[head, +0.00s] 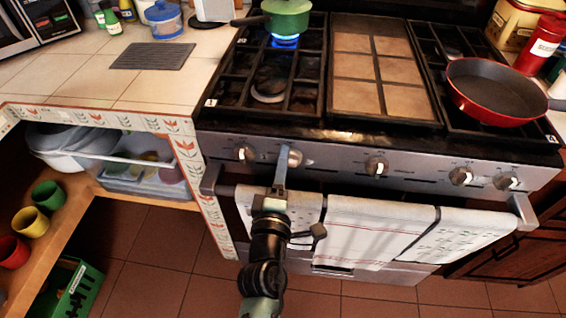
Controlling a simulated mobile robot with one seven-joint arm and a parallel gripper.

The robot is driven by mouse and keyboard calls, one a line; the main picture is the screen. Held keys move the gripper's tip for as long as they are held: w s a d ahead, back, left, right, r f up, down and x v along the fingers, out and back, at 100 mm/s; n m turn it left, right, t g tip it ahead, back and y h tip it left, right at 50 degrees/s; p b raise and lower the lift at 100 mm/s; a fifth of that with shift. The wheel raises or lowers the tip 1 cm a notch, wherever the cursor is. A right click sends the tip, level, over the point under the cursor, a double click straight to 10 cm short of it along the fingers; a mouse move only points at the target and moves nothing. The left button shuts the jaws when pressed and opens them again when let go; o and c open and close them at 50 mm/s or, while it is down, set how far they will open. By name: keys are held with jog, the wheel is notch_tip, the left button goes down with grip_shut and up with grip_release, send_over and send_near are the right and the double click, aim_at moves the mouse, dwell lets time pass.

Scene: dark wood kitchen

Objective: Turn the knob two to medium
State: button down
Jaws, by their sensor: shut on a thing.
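The stove front carries a row of several round metal knobs. The second knob from the left (293,158) is partly hidden behind my gripper (284,158). My gripper is at this knob, its fingers shut on it. My arm comes up from the bottom of the picture in front of the oven door. The first knob (244,153) is to the left and the middle knob (376,166) to the right. A blue flame (285,42) burns under the green pot (287,15) on the back left burner. The second knob's exact setting is too small to read.
White towels (375,232) hang on the oven handle below the knobs, close to my arm. A red pan (496,92) sits on the right burner. Two further knobs (461,176) are at the right. An open shelf with cups (47,194) is at the left.

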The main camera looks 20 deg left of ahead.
jog(key=shift+f+n, duration=0.1)
jog(key=shift+n, duration=0.2)
dwell(0.4)
jog(key=shift+c, duration=1.2)
grip_release()
jog(key=shift+s, duration=0.1)
jog(key=b+v, duration=0.1)
jog(key=v, duration=1.1)
jog(key=shift+s, duration=0.4)
jog(key=shift+d, duration=0.15)
